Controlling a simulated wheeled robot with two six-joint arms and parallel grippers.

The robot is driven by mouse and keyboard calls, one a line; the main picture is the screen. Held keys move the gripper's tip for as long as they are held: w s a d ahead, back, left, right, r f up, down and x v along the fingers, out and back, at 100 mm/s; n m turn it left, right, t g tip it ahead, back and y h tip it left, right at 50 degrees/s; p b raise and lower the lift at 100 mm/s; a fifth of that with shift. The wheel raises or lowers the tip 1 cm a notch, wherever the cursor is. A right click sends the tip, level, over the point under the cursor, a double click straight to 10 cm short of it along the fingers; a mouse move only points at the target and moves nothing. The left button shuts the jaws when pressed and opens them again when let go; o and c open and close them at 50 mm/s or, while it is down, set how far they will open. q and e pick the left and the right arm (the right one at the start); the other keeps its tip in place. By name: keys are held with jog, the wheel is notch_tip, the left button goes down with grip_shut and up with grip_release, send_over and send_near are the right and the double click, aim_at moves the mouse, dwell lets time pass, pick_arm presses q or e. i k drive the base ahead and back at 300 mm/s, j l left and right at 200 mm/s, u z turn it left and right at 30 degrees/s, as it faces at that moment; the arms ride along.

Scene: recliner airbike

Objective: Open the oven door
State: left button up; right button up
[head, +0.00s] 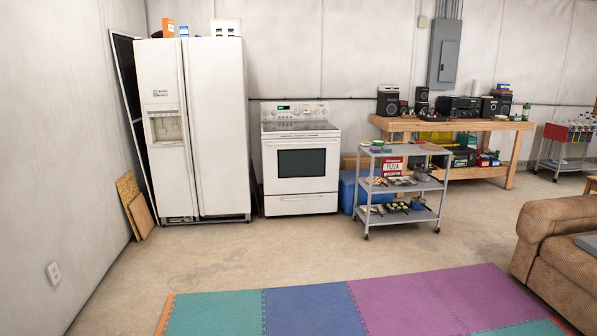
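The white oven (301,160) stands against the back wall, to the right of the white fridge. Its door (271,180) with a dark window (301,163) looks closed. A white handle bar (301,142) runs along the top of the door, below the cooktop (300,126). A drawer front (301,204) sits below the door. Neither of my grippers shows in the head view. The oven is across the room from my viewpoint.
A grey wheeled cart (405,188) stands right of the oven, and the fridge (193,130) left of it. Coloured floor mats (310,310) lie in front. A brown recliner (560,250) is at the right. Bare concrete floor (270,250) is clear before the oven.

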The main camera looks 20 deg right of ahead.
aim_at(293, 165)
jog(key=i+l+z, duration=0.15)
jog(key=i+z, duration=0.15)
jog(key=i, duration=0.3)
jog(key=i+l+z, duration=0.1)
jog(key=i+z, duration=0.25)
jog(key=i, duration=4.95)
jog(key=l, duration=0.1)
